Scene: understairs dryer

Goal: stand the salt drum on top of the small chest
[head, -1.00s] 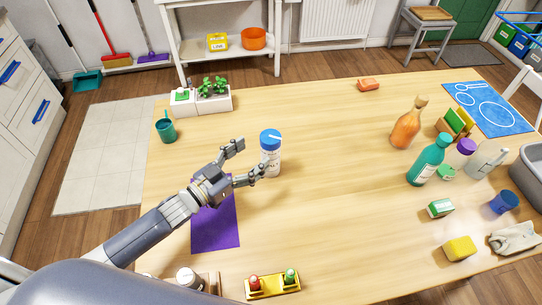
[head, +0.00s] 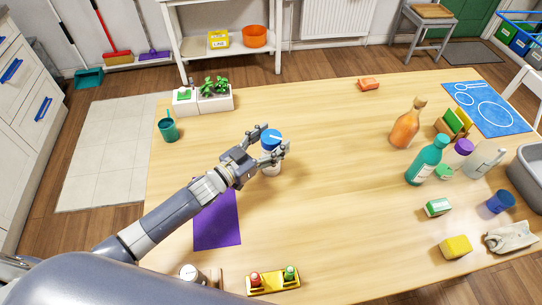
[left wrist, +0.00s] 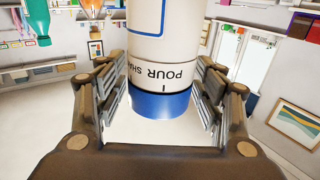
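The salt drum (head: 271,168), a white cylinder with a blue cap, stands upright on the table. My left gripper (head: 274,143) is at its upper part, one finger on each side. In the left wrist view the drum (left wrist: 160,75) appears upside down between the spread fingers (left wrist: 160,105); narrow gaps seem to show beside its blue cap, and contact is not clear. I cannot identify the small chest for certain; a brown wooden piece (head: 221,279) at the near edge is mostly hidden by my arm. My right gripper is not in view.
A purple mat (head: 217,222) lies under my left forearm. A yellow tray (head: 272,284) with red and green shakers is at the near edge. Bottles (head: 405,130) crowd the right; the table's middle is clear.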

